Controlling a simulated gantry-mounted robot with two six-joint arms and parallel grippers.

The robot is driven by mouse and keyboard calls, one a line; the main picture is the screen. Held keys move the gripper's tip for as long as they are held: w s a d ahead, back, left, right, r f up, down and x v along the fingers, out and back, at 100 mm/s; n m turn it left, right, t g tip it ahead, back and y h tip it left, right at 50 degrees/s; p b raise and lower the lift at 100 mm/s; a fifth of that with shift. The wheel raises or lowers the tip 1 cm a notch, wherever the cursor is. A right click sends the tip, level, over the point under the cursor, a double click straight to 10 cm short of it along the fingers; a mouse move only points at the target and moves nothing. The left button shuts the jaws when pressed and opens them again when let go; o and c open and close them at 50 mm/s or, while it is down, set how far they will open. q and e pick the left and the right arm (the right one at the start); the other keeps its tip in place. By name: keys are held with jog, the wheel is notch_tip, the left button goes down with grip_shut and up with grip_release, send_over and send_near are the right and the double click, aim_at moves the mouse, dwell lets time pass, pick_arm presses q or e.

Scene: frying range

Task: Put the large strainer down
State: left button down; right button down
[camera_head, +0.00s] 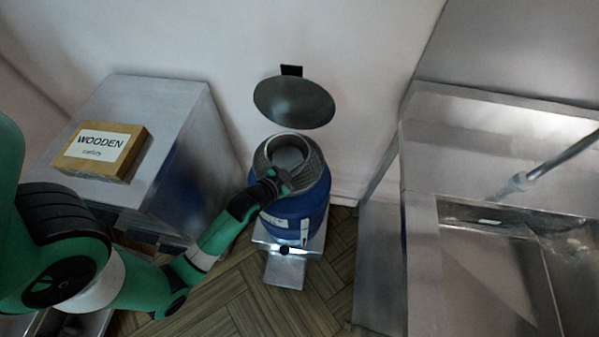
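The large strainer (319,168), a round grey mesh basket with a pale round opening, is at the mouth of the blue barrel (296,213). It looks roughly level; I cannot tell whether it rests on the rim or is just above it. My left gripper (283,181) is at the near left side of the strainer, at its rim. The fingers are small and dark, so I cannot tell whether they are closed on it. My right gripper is out of view.
A dark round disc (293,102) is by the wall behind the barrel. A metal cabinet (180,110) on the left bears a box labelled WOODEN (102,150). A steel sink unit (425,170) stands on the right. A metal step (285,271) is in front of the barrel.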

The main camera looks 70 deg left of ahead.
pick_arm(q)
jog(key=f, duration=0.1)
jog(key=f+b, duration=0.1)
jog(key=f, duration=0.1)
jog(key=shift+w+a, duration=0.2)
jog(key=shift+w, duration=0.05)
jog(key=shift+f, duration=0.25)
jog(key=shift+f+b, duration=0.15)
jog(key=shift+b, duration=0.2)
jog(key=c, duration=1.1)
grip_release()
jog(key=shift+o, duration=0.2)
